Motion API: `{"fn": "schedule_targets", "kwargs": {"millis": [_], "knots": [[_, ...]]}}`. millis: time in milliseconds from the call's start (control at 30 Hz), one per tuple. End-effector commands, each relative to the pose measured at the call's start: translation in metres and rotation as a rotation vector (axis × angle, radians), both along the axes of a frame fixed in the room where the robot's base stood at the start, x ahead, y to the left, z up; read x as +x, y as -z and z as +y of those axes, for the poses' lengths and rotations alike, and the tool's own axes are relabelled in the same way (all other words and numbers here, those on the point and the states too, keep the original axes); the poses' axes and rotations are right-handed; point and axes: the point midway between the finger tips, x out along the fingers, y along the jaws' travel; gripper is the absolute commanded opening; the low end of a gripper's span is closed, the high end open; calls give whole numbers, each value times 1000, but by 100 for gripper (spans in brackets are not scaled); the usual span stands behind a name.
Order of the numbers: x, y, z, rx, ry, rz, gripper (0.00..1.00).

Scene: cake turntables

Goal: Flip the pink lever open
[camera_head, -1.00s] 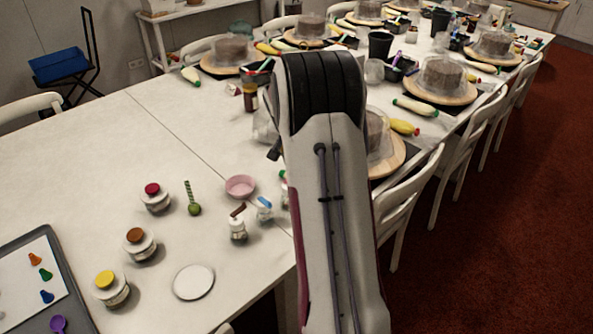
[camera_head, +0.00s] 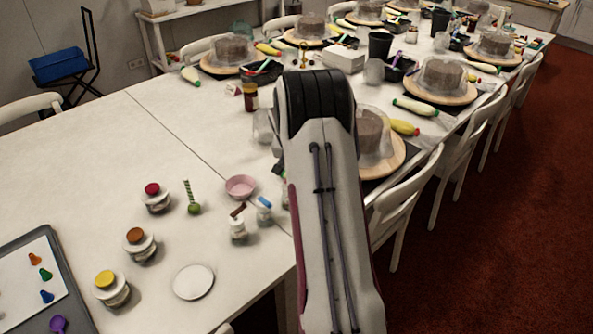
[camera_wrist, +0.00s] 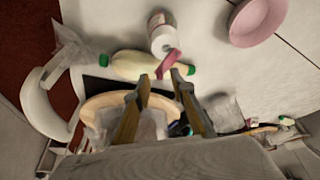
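In the wrist view, a pink lever (camera_wrist: 168,64) sticks out from the lid of a small white jar (camera_wrist: 163,38). My gripper (camera_wrist: 162,76) has its two fingers apart, with the lever's free end at or near the gap between the fingertips. I cannot tell whether a finger touches it. In the head view my own arm hides the gripper and the pink lever. Similar jars with a brown lever (camera_head: 237,211) and a blue lever (camera_head: 264,202) stand left of my arm.
A pink bowl (camera_head: 240,187) stands near the jars; it also shows in the wrist view (camera_wrist: 258,22). A pale bottle with a green cap (camera_wrist: 140,64) and a round wooden board (camera_wrist: 95,104) lie near my fingers. Lidded pots and a grey tray (camera_head: 75,296) stand at left.

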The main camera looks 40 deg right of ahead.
Motion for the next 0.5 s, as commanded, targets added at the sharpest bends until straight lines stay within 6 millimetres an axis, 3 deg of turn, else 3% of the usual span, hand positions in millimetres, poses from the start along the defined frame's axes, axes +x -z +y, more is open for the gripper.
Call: {"fn": "schedule_targets", "kwargs": {"millis": [400,500], "knots": [[1,4,-1,0,0,0,24],[1,4,-1,0,0,0,0]]}}
